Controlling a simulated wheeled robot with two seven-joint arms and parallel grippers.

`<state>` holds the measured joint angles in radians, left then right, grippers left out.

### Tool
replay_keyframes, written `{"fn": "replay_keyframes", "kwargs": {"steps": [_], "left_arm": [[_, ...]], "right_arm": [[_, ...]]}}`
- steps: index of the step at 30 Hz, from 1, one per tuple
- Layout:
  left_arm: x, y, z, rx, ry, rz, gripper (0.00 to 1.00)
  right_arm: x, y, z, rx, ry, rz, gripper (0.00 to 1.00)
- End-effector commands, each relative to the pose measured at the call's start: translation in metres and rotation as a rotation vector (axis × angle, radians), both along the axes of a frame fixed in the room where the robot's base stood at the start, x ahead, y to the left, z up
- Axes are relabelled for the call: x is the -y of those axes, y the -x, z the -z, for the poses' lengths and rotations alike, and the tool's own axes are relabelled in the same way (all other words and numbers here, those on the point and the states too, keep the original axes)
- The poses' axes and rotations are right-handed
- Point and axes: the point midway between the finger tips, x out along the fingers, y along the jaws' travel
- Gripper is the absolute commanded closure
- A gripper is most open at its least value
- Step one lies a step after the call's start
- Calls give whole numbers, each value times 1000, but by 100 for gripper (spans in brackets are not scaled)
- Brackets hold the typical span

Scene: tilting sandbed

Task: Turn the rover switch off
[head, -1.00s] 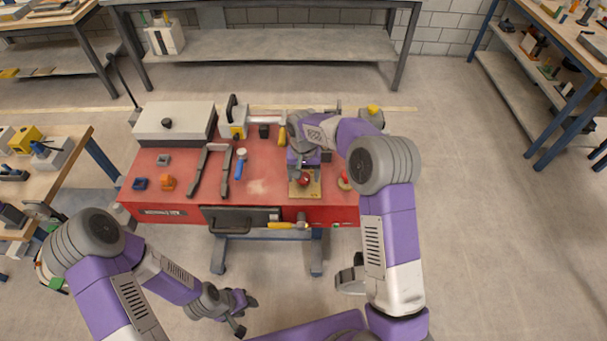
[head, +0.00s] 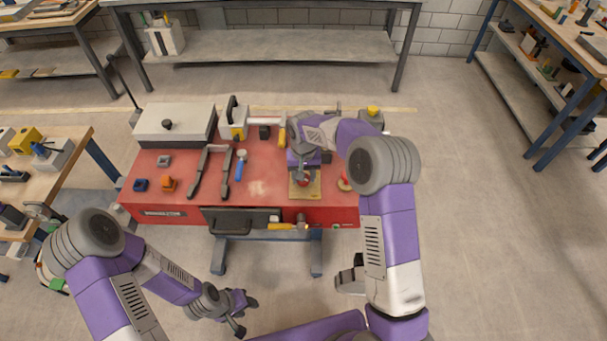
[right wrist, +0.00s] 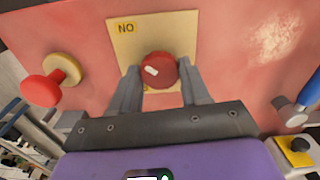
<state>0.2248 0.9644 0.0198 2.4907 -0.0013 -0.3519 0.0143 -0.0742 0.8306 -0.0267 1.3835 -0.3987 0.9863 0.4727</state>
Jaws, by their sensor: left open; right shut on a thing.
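The rover switch is a round red knob (right wrist: 158,68) with a white mark, on a tan plate (right wrist: 125,45). In the right wrist view the plate's label reads ON upside down, and the mark tilts toward the upper left. Another label below the knob is mostly hidden. In the head view the plate (head: 313,191) lies near the red bench's front edge. My right gripper (right wrist: 160,76) is shut on the knob, one finger on each side. My left gripper (head: 246,316) is open and empty, low in front of the bench.
A red mushroom button (right wrist: 40,90) on a yellow base stands beside the plate. The red bench top (head: 262,187) also carries a grey lidded box (head: 175,125), a blue-handled tool (head: 240,165), dark bars and small blocks. A yellow-handled hammer (head: 283,226) lies at the front edge.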

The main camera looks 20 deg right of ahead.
Motion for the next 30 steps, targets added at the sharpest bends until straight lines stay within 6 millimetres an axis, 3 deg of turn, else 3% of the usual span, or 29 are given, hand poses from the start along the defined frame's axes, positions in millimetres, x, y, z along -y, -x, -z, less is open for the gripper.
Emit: {"fn": "replay_keyframes", "kwargs": {"steps": [30], "left_arm": [[0,0,-29,0,0,0,57]], "right_arm": [[0,0,-1,0,0,-926,84]]}}
